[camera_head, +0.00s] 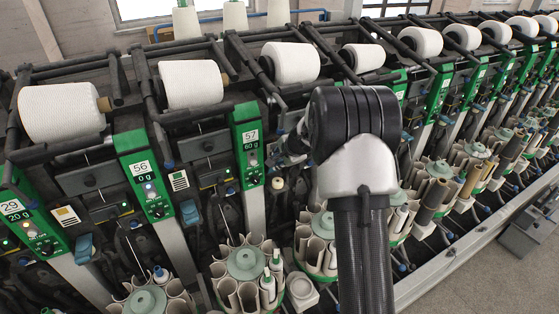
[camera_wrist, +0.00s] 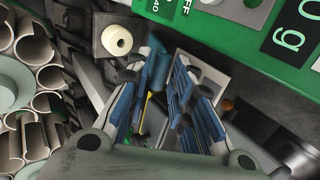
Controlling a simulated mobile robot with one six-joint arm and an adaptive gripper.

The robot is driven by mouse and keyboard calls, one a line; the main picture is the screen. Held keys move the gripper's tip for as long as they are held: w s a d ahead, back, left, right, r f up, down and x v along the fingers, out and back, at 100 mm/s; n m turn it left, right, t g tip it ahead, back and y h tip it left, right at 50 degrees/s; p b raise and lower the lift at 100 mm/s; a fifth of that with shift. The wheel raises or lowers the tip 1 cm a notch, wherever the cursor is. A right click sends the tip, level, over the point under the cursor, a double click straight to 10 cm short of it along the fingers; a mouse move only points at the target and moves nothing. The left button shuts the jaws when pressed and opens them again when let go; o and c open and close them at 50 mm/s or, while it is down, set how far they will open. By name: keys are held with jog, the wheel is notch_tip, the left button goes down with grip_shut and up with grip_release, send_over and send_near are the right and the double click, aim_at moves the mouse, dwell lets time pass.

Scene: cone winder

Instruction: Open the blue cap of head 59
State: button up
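My gripper (camera_head: 287,152) reaches in among the winding heads, just right of the green panel marked 57 (camera_head: 250,143). No label reading 59 can be read; my arm covers part of the row to the right. In the wrist view my gripper (camera_wrist: 166,62) has its two blue-padded fingers apart. A blue cap-like piece (camera_wrist: 158,70) shows between and just beyond the fingertips. I cannot tell whether the fingers touch it. A green panel (camera_wrist: 235,35) with "0 g" and "OFF" lies at the upper right; its head number is out of view.
A cream round knob (camera_wrist: 117,40) is close to the left fingertip. A carousel of tubes (camera_wrist: 35,130) stands at the left in the wrist view. White yarn cones (camera_head: 290,62) line the top of the machine. Grey floor (camera_head: 480,270) is free at the lower right.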

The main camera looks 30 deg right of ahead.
jog(key=shift+c, duration=0.2)
grip_shut()
dwell(0.3)
